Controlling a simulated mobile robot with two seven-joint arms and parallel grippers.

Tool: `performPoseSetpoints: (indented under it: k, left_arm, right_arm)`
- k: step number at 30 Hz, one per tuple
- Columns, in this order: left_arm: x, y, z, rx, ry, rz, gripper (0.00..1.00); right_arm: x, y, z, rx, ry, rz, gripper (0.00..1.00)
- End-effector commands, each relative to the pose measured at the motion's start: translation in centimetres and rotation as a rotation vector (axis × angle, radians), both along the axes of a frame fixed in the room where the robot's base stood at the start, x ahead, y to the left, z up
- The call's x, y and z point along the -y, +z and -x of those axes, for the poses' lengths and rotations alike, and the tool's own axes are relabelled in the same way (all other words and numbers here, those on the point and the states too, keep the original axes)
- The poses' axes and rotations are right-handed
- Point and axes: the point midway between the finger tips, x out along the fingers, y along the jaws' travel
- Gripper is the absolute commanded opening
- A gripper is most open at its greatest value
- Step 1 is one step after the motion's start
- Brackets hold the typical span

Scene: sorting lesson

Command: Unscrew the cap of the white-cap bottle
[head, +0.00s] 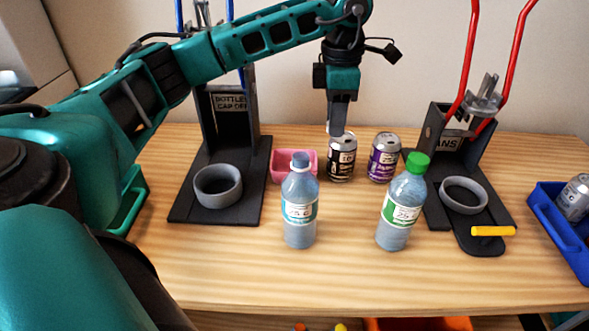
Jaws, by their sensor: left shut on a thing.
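The bottle with the blue-green label (300,212) stands upright on the table, left of centre. Its top is bluish grey like its body, and no white cap shows on it. My left gripper (337,128) is up and to the right of this bottle, apart from it, just above the black can. It points down and is shut on a small pale thing that looks like the white cap; the fingers hide most of it. A green-capped bottle (401,206) stands upright to the right. My right gripper is not in view.
A black can (342,160) and a purple can (383,158) stand behind the bottles, beside a pink bin (281,167). Dark stands with grey rings (218,187) (464,196) flank them. A blue tray (556,232) holds a can at right. The front table is clear.

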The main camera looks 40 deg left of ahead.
Motion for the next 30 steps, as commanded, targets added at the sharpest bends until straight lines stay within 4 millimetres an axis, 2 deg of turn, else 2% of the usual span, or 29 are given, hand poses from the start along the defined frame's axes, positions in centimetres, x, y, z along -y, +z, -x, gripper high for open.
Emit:
performPoseSetpoints:
  k: [6, 18, 24, 28, 30]
  left_arm:
    - [-3.4, 0.8, -0.7, 0.002, 0.595, 0.001, 0.0]
    - [-8.7, 2.3, -0.7, 0.0, 1.617, 0.001, 0.0]
    - [-10.2, 2.7, -0.5, -0.001, 1.921, -0.001, 0.0]
    - [-10.6, 2.5, -0.4, -0.001, 2.001, -0.003, 0.0]
    - [-10.7, 1.5, -0.4, -0.001, 2.016, -0.005, 0.0]
  right_arm:
    - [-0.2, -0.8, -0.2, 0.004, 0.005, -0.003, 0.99]
    - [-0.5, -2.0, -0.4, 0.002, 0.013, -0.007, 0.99]
    - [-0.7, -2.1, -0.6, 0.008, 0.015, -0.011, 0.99]
    - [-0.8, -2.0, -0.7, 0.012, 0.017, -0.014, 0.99]
    - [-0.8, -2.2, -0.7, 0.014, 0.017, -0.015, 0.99]
